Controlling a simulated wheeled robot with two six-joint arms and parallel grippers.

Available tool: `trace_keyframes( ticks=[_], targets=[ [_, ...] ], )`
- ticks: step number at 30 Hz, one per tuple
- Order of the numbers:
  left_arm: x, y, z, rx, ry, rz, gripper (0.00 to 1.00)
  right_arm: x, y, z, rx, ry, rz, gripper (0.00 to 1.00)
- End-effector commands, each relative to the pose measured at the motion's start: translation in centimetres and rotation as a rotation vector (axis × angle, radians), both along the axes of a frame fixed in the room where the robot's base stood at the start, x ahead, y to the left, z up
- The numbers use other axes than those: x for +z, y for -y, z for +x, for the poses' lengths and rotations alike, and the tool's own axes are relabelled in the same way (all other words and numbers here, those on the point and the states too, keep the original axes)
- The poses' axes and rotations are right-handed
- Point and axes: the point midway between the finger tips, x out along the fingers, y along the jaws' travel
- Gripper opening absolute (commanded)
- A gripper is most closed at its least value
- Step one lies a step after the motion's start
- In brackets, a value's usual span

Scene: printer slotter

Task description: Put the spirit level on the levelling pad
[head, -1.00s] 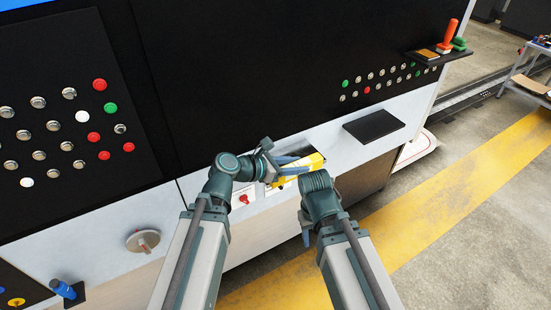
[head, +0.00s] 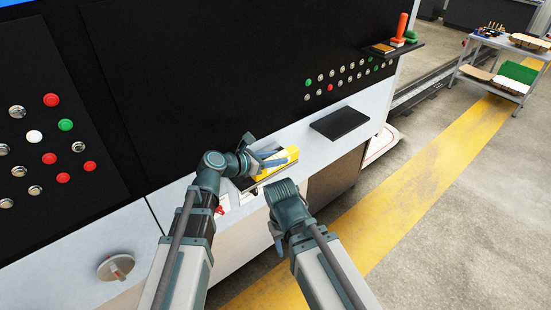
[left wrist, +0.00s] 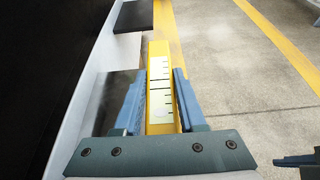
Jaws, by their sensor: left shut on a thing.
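The spirit level is a yellow bar (head: 288,158) with a white marked face. My left gripper (head: 268,159) is shut on it. In the left wrist view, the level (left wrist: 160,85) lies between the two blue fingers and its far end points away from the gripper. A flat black pad (head: 340,122), apparently the levelling pad, lies on the pale ledge to the right of the level; it also shows in the left wrist view (left wrist: 135,15). The level is apart from this pad. My right gripper (head: 277,240) hangs low in front of the ledge; its opening is unclear.
The black machine panel (head: 230,80) rises close behind. A small shelf (head: 395,48) with an orange-handled tool stands at the upper right. The floor (head: 450,220) on the right is clear.

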Motion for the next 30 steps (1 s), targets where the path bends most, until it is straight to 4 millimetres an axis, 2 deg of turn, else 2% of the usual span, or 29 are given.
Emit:
trace_keyframes(
  ticks=[8, 24, 30],
  targets=[
    [-0.7, -0.5, 0.9, 0.000, 0.001, -0.001, 0.00, -0.7, 0.0, 0.0, 0.000, 0.000, 0.000, 0.50],
    [-3.2, -3.0, 4.2, 0.000, 0.000, -0.001, 0.00, -3.2, 0.0, 0.0, 0.000, 0.000, 0.000, 0.50],
    [-3.6, -3.5, 4.8, 0.000, 0.001, -0.001, 0.00, -3.6, 0.0, 0.0, 0.000, 0.000, 0.000, 0.50]
  ],
)
